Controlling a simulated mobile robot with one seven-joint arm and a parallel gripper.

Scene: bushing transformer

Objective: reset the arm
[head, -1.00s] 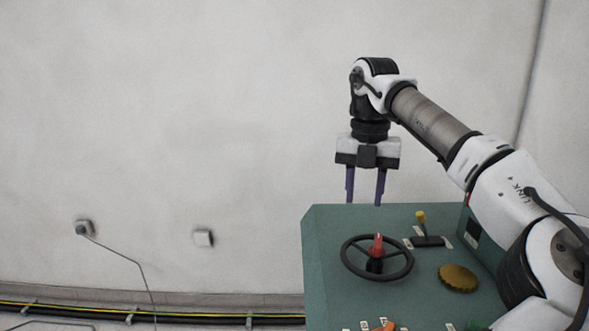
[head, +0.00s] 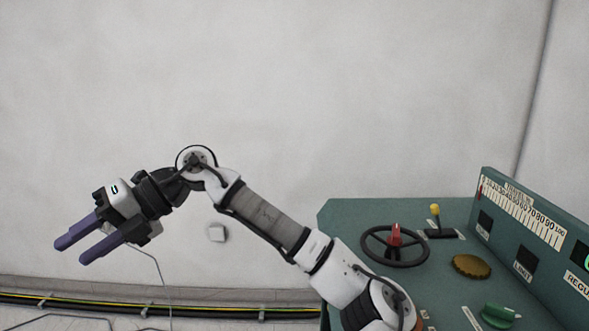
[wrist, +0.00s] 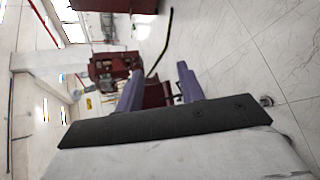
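My gripper (head: 84,248) is at the left of the head view, out in free air before the wall and well left of the green console (head: 345,215). Its two purple fingers point to the lower left with a gap between them, and nothing is between them. In the wrist view the fingers (wrist: 160,88) also stand apart, with the room behind them.
The console carries a black handwheel (head: 395,246) with a red part, a yellow-knobbed lever (head: 435,218), a brass disc (head: 471,266) and a green knob (head: 498,316). A scale panel (head: 525,215) rises at right. Dark red equipment (wrist: 112,68) stands far off in the wrist view.

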